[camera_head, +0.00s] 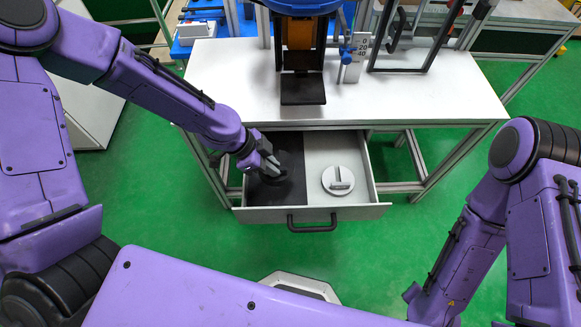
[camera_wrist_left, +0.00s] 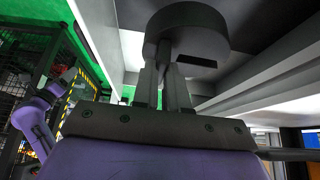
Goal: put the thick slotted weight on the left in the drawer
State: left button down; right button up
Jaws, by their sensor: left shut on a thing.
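The drawer (camera_head: 346,213) under the white table is pulled open. Its left half has a dark floor and its right half a light floor. My left gripper (camera_head: 268,166) reaches down into the left half, shut on a dark thick round weight (camera_head: 277,187). In the left wrist view the weight (camera_wrist_left: 190,35) is a thick grey disc, with the fingers (camera_wrist_left: 165,88) closed on its narrow upright grip. Whether it touches the drawer floor cannot be told. A pale round weight (camera_head: 338,184) with a raised bar lies in the right half. My right gripper is out of view.
The drawer's dark handle (camera_head: 312,226) sticks out in front. The white tabletop (camera_head: 430,100) overhangs the drawer's back. A drop tower with a dark plate (camera_head: 303,90) and a scale marker (camera_head: 354,55) stand on it. Green floor (camera_head: 180,215) is clear left of the drawer.

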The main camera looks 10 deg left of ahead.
aim_at(272, 180)
pick_arm(q)
notch_tip(272, 180, down, 4)
jog(key=shift+w+r, duration=0.15)
notch_tip(272, 180, down, 3)
jog(key=shift+f+b, duration=0.1)
jog(key=shift+b, duration=0.4)
jog(key=shift+f, duration=0.5)
jog(key=shift+f, duration=0.1)
jog(key=c, duration=1.2)
grip_release()
jog(key=shift+o, duration=0.2)
jog(key=shift+s, duration=0.2)
